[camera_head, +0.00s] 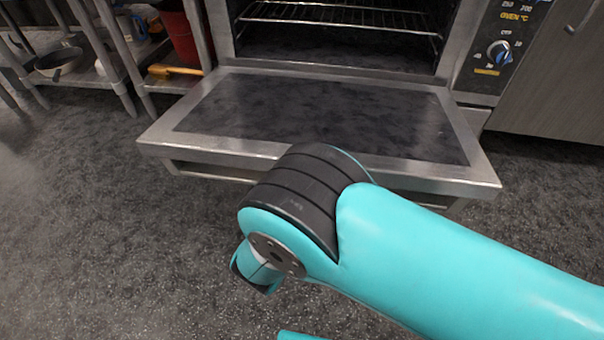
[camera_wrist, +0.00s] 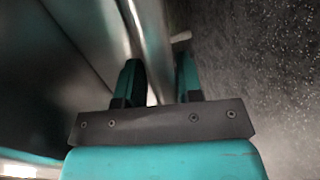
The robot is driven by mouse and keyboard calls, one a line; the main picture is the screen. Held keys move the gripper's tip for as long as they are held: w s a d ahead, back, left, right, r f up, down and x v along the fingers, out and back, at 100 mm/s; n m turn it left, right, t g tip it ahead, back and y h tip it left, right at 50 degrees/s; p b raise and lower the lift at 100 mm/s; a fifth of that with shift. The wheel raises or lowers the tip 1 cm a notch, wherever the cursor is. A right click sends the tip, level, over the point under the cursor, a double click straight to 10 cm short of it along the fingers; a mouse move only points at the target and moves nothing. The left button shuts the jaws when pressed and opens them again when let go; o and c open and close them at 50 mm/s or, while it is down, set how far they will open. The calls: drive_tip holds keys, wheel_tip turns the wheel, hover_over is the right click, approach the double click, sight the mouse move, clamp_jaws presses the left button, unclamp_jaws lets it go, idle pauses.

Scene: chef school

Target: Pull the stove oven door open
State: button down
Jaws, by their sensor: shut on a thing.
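The stove oven door (camera_head: 300,110) is folded down and lies about level in the head view, with its dark inner panel facing up. The oven cavity (camera_head: 340,45) behind it is open. In the wrist view my gripper (camera_wrist: 158,80) is shut on a metal bar at the door's edge, which appears to be the oven door handle (camera_wrist: 151,97). The oven door (camera_wrist: 95,35) fills the left of that view. In the head view my arm covers part of the door's front edge, and my fingertips are hidden.
Wire racks (camera_head: 345,15) show inside the oven. A control panel with a blue knob (camera_head: 500,52) is at the right. A metal shelf at the left holds a pan (camera_head: 58,62), a red bucket (camera_head: 180,35) and a yellow-handled tool (camera_head: 175,71). The speckled floor (camera_head: 90,240) in front is clear.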

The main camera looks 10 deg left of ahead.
drive_tip(key=shift+w+f+b, duration=0.2)
drive_tip(key=shift+f+b, duration=0.3)
drive_tip(key=shift+f, duration=0.95)
drive_tip(key=c, duration=1.1)
unclamp_jaws()
drive_tip(key=shift+r, duration=0.1)
drive_tip(key=p+v, duration=0.8)
drive_tip(key=v, duration=0.9)
drive_tip(key=shift+s+a, duration=0.15)
